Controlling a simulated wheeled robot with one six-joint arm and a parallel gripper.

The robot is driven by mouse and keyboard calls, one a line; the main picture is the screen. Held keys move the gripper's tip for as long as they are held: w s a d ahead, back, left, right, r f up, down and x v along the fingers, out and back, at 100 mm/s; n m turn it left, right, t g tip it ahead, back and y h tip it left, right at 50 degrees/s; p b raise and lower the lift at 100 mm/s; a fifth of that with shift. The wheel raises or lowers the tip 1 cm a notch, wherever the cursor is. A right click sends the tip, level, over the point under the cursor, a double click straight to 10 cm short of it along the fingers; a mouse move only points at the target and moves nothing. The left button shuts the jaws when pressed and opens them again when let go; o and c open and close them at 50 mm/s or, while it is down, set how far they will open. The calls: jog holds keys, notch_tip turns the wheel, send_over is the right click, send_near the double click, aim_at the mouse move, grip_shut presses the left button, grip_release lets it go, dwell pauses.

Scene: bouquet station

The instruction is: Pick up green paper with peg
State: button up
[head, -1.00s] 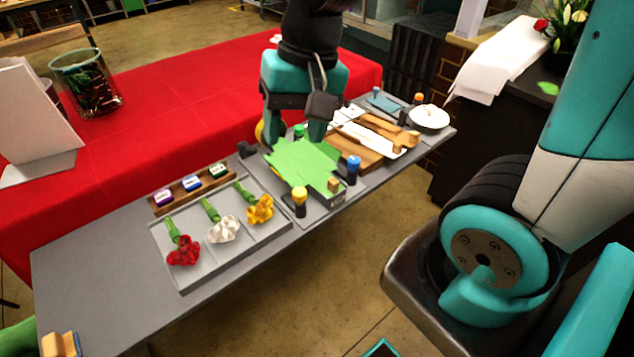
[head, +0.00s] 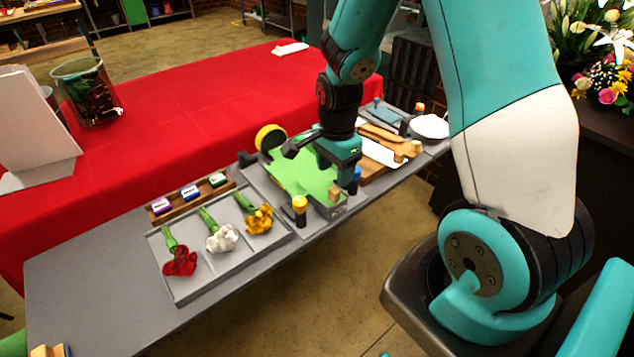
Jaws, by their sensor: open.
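The green paper (head: 300,180) lies flat on the grey table, right of the flower tray. A small tan wooden peg (head: 334,195) sits at its near right corner. My gripper (head: 318,160) is open above the far right part of the paper, behind the peg and apart from it. It holds nothing that I can see. The gripper hides part of the paper's far right side, and I cannot tell how high above the paper it is.
A yellow-capped post (head: 299,206) and a blue-capped post (head: 355,178) stand beside the paper. A tray (head: 180,293) with red, white and yellow flowers is to the left. Wooden tools and a white bowl (head: 430,127) are to the right. A yellow roll (head: 270,138) stands behind.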

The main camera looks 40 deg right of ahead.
aim_at(334, 190)
jog(key=shift+s+a+f+p, duration=0.15)
jog(key=shift+f+p, duration=0.15)
jog(key=shift+f, duration=1.2)
jog(key=shift+s+a+f+p, duration=0.1)
jog(key=shift+f+p, duration=0.2)
jog(key=shift+f, duration=1.2)
jog(key=shift+c, duration=0.2)
jog(key=shift+d, duration=0.1)
grip_shut()
